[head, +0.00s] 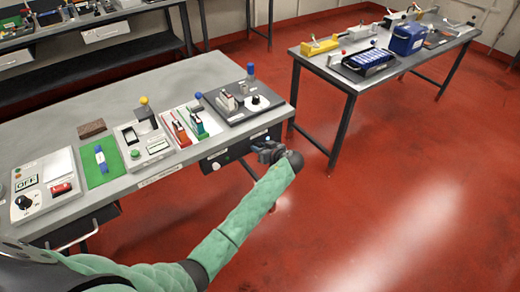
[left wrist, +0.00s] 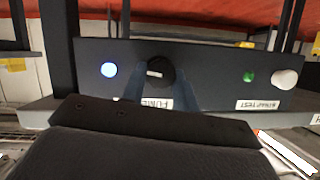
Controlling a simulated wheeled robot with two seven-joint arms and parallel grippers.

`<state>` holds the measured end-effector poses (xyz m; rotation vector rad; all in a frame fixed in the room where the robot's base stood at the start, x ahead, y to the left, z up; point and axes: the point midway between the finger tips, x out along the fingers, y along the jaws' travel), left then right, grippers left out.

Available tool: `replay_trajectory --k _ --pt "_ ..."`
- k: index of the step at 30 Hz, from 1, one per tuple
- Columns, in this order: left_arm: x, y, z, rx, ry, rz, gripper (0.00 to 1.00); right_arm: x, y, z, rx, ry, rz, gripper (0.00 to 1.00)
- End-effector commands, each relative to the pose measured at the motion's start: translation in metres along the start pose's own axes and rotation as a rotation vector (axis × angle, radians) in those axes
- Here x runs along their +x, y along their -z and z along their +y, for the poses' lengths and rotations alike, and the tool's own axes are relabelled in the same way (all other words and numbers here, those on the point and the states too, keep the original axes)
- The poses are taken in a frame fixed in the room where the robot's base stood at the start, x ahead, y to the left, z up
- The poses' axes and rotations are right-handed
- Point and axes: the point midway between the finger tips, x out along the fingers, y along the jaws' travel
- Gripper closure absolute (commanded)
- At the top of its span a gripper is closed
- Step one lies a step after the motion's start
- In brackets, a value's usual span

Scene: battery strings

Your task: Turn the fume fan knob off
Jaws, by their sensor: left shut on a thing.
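The fume fan knob (left wrist: 158,70) is a round black knob with a light mark. It sits on a dark control panel (left wrist: 205,68) above a FUME label (left wrist: 155,103) that reads upside down in the left wrist view. My left gripper (left wrist: 158,84) has one finger on each side of the knob and is shut on it. In the head view my left gripper (head: 268,152) is at the dark panel (head: 240,147) under the front edge of the near bench, and it hides the knob there. My right gripper is not in view.
A lit blue lamp (left wrist: 109,69), a green button (left wrist: 248,77) and a white knob (left wrist: 285,79) share the panel. The near bench (head: 60,125) holds switch boxes and battery trays. A second bench (head: 350,84) stands at the back right. Red floor between is clear.

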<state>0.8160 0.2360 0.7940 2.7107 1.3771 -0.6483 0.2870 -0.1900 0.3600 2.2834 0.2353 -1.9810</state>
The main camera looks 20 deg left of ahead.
Motion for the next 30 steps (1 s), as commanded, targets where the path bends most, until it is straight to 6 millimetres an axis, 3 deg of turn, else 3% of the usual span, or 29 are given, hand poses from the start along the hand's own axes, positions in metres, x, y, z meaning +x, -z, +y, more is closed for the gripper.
replay_trajectory --k 30 --pt "0.002 -0.004 0.009 0.878 0.364 0.001 0.93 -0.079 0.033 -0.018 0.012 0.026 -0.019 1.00"
